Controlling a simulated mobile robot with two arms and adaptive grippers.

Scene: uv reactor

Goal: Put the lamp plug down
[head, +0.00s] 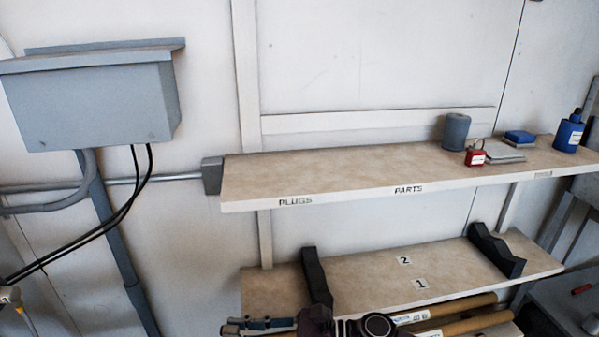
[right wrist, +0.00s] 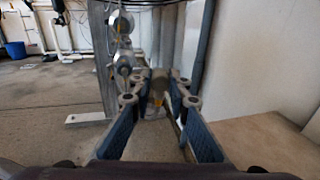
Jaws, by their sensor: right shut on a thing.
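My right gripper (head: 245,325) shows at the bottom edge of the head view, in front of the lower shelf and below the upper one. In the right wrist view its two blue-padded fingers (right wrist: 160,95) are closed on a small grey piece with an orange-yellow spot, apparently the lamp plug (right wrist: 158,88). The fingers hide much of it, and I cannot make it out in the head view. The upper shelf (head: 300,178) has a PLUGS label on its left front edge, and the board above that label is bare. My left gripper is not in view.
The PARTS side holds a grey cylinder (head: 455,132), a red padlock (head: 475,158), a blue block (head: 519,137) and a blue bottle (head: 569,134). Black cradles (head: 316,277) stand on the lower shelf (head: 375,272), with tubes (head: 465,325) in front. A grey box (head: 90,100) hangs left.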

